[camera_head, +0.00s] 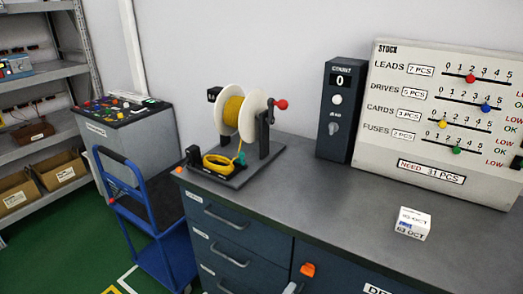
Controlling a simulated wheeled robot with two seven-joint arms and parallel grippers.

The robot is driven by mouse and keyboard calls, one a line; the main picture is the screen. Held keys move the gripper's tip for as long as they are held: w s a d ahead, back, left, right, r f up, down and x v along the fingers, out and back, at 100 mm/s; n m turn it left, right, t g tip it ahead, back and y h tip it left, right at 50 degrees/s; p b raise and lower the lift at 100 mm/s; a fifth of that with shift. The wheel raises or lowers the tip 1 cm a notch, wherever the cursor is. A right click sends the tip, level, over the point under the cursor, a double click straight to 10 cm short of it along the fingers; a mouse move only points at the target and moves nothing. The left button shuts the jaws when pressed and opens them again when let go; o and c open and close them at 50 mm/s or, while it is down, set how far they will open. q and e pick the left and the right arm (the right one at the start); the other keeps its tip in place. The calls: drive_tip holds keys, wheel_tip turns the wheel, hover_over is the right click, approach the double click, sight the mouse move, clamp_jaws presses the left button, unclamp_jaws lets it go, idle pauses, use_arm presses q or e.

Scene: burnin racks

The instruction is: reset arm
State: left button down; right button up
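Neither of my grippers shows clearly in the head view. A small pale grey shape (290,287) shows at the bottom edge, cut off by the frame; I cannot tell what it is. The task names no object besides the arm. A grey-topped workbench (330,200) with dark blue drawers fills the middle and right. On it stands a cable reel (233,112) with yellow cable, white flanges and a red crank knob. A white date block (412,223) reading "03 OCT" sits near the front edge at right.
A dark counter box (341,110) showing 0 and a slanted stock board (440,120) with coloured sliders stand at the bench's back. A blue trolley (165,255) stands left of the bench. Metal shelves (45,72) are farther left. The bench's middle is clear.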

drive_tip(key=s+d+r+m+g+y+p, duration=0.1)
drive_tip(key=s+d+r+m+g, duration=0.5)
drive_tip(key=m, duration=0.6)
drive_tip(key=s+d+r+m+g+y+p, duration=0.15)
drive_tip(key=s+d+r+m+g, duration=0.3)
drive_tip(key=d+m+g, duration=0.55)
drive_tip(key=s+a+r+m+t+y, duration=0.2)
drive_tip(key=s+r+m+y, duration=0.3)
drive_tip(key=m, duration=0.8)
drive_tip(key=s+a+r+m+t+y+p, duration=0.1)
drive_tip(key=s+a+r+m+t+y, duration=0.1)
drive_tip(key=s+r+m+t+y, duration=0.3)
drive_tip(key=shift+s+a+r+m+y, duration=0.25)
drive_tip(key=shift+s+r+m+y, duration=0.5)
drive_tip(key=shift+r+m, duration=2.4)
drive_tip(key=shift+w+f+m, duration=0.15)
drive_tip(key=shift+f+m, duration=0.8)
